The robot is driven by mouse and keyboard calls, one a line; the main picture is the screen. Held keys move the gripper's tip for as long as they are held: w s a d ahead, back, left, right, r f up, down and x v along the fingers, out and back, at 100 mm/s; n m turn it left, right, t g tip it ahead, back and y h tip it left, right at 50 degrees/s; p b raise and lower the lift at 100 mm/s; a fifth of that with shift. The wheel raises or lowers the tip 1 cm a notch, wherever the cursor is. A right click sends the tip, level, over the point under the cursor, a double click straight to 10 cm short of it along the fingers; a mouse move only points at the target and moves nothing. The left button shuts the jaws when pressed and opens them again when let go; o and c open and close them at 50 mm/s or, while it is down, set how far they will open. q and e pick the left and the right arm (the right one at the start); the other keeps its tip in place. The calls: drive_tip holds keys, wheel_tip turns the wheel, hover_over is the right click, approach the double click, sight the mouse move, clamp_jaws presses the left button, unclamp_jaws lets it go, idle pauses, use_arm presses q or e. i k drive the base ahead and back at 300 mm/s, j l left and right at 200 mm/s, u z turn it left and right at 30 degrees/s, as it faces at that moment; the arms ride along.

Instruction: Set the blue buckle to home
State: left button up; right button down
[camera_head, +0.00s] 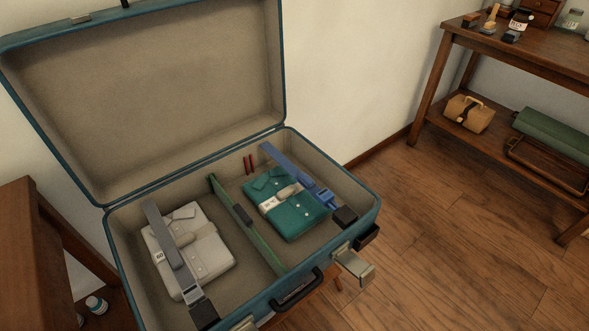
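The blue buckle (325,197) is on a blue strap (283,163) in the right half of an open teal suitcase (109,216). The strap runs from the back wall toward the front right, beside and partly over a folded teal shirt (290,222). A dark block (345,216) sits at the strap's front end, close to the buckle. I cannot tell whether the buckle is joined to it. Two small red marks (249,164) show at the suitcase's back wall, left of the strap's far end. Neither gripper is in view.
A green divider strap (262,245) crosses the suitcase's middle. A grey strap (162,232) lies over a folded pale shirt (205,254) on the left. The lid (150,95) stands open behind. A wooden workbench (480,42) is at right, with clear floor before it.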

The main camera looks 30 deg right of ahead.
sight(325, 197)
drive_tip(key=z, duration=1.15)
drive_tip(key=k+l, duration=0.1)
drive_tip(key=l, duration=0.15)
drive_tip(key=l+z, duration=0.15)
drive_tip(key=k+l, duration=0.05)
drive_tip(key=l, duration=0.05)
